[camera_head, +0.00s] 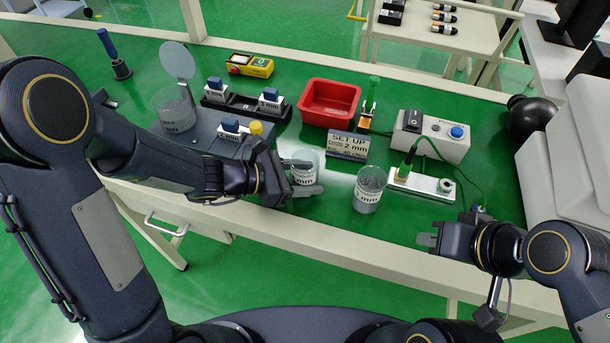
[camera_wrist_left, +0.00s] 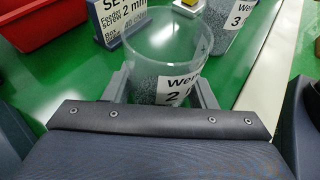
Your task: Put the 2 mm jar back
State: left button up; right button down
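The 2 mm jar (camera_head: 306,172) is a clear beaker with grey granules and a white label; its "2" also reads in the left wrist view (camera_wrist_left: 160,70). My left gripper (camera_head: 303,177) has one finger on each side of the jar, and both fingers appear to press on its wall in the left wrist view (camera_wrist_left: 162,92). The jar is upright near the table's front edge; I cannot tell if its base touches the table. A similar jar marked 3 (camera_head: 369,188) stands to its right. My right gripper (camera_head: 430,240) is away at the right front, with nothing visible in it; its finger gap is unclear.
A sign reading "SET UP, 2 mm" (camera_head: 348,146) stands behind the jars. Behind are a red bin (camera_head: 330,103), a black rack with blue-topped blocks (camera_head: 245,103) and a feeder with a clear hopper (camera_head: 175,112). A switch box (camera_head: 432,133) and cabled white plate (camera_head: 420,185) stand right.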

pick_arm(q)
jog(key=o, duration=0.4)
jog(key=shift+r+p, duration=0.35)
jog(key=p+v, duration=0.1)
jog(key=v, duration=1.1)
jog(key=shift+p, duration=0.4)
jog(key=s+a+r+m+g+y, duration=0.1)
jog(key=s+r+m, duration=0.1)
jog(key=s+m, duration=0.35)
jog(key=s+a+r+m+y, duration=0.1)
jog(key=s+r+m+y, duration=0.1)
jog(key=s+r+m, duration=0.3)
jog(key=s+a+f+m+t+y, duration=0.2)
jog(key=s+a+m+y, duration=0.2)
jog(key=a+m+y, duration=0.2)
jog(key=shift+a+m+t, duration=0.3)
jog(key=shift+a+m, duration=0.7)
jog(key=shift+m, duration=0.75)
